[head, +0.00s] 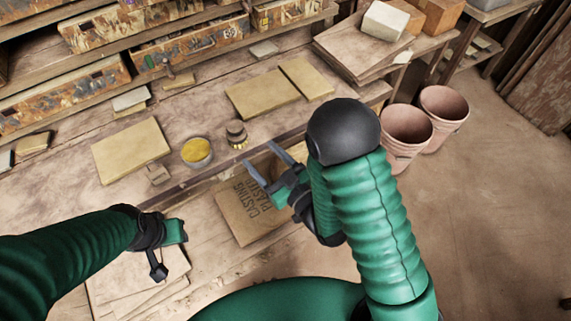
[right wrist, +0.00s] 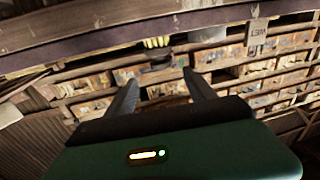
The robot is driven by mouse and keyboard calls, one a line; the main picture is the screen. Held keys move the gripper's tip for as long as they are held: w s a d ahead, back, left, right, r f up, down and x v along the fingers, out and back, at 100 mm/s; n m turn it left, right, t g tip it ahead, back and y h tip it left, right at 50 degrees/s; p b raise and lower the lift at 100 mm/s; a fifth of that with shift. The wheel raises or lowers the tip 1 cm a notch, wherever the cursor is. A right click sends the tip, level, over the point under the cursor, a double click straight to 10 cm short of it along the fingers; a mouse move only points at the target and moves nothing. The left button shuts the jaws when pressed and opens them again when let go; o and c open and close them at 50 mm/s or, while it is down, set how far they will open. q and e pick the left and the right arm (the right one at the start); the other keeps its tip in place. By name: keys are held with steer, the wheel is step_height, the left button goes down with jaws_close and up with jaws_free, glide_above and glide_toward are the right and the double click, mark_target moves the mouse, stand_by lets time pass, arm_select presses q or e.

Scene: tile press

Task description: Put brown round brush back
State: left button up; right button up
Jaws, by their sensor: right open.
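A small round brush (head: 236,134) with a brown-grey top and yellowish bristles stands near the front edge of the workbench, just right of a round tin with yellow contents (head: 197,152). My right gripper (head: 263,161) is open and empty, its two fingers pointing toward the brush from the lower right, apart from it. In the right wrist view the brush (right wrist: 157,50) appears just beyond and between the open fingertips (right wrist: 159,77). My left gripper (head: 165,255) is low at the left, partly hidden by its own arm; its finger opening does not show clearly.
Flat tan tiles (head: 131,150) lie on the bench (head: 190,100), with a small block (head: 156,174) nearby. Drawers and shelves (head: 190,45) stand behind. A casting plaster bag (head: 247,215) lies below the bench edge. Terracotta pots (head: 443,110) stand at the right.

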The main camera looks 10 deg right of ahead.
steer(key=w+d+f+m+g+h, duration=0.1)
steer(key=d+f+m+g+h, duration=0.2)
steer(key=d+f+g+h, duration=0.4)
steer(key=s+d+r+m+g, duration=0.1)
steer(key=s+d+g, duration=0.2)
steer(key=s, duration=0.4)
steer(key=s+d+m+g+h, duration=0.1)
steer(key=s+d+m+g, duration=0.1)
steer(key=s, duration=0.6)
steer(key=shift+d+r+g, duration=0.4)
steer(key=shift+d+g, duration=0.4)
steer(key=shift+d, duration=0.3)
